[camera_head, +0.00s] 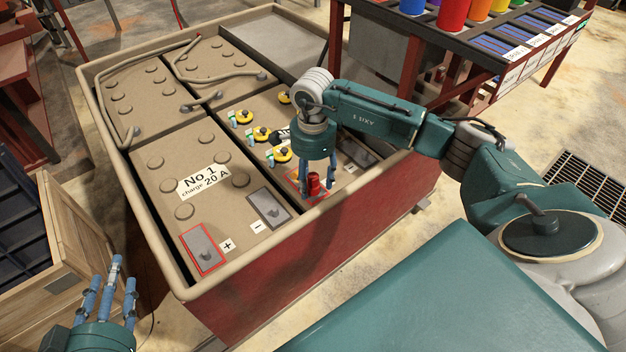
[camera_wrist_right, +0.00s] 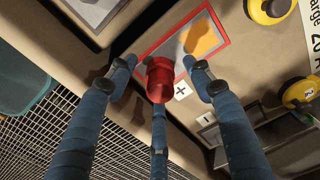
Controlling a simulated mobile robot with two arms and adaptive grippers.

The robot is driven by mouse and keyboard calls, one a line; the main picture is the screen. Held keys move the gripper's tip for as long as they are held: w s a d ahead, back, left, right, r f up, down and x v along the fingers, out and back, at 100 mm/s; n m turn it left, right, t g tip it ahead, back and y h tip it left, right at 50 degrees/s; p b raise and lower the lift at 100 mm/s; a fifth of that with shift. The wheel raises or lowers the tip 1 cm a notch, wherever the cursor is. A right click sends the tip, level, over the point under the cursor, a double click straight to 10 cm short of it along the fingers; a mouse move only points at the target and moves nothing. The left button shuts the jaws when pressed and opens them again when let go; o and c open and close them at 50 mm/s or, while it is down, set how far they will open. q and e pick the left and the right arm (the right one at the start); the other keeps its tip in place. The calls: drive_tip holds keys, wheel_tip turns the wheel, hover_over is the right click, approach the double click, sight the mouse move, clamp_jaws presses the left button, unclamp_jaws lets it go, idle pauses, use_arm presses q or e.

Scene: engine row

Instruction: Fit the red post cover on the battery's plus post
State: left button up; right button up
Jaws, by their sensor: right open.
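The red post cover (camera_head: 314,184) stands upright at the red-outlined plus plate (camera_head: 298,190) of the near right battery. It also shows in the right wrist view (camera_wrist_right: 160,80), beside the plus sign. The post under it is hidden, so I cannot tell how far it sits on it. My right gripper (camera_head: 318,184) points down over the cover, its fingers (camera_wrist_right: 160,88) spread around it and open. My left gripper (camera_head: 110,280) is open and empty at the lower left, away from the batteries. Another red-outlined plus plate (camera_head: 203,249) lies on the No.1 battery.
The batteries sit in a rimmed red crate (camera_head: 300,260). Yellow-and-black caps (camera_head: 282,154) stand on the near right battery, close to my right gripper. Cables lie over the far batteries. A wooden crate (camera_head: 75,240) stands at left and a rack with coloured cups (camera_head: 455,14) at the back right.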

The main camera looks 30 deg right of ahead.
wheel_tip(320, 180, up, 12)
drive_tip(key=shift+f, duration=0.1)
drive_tip(key=shift+s+f, duration=0.1)
drive_tip(key=shift+f, duration=0.05)
idle(0.7)
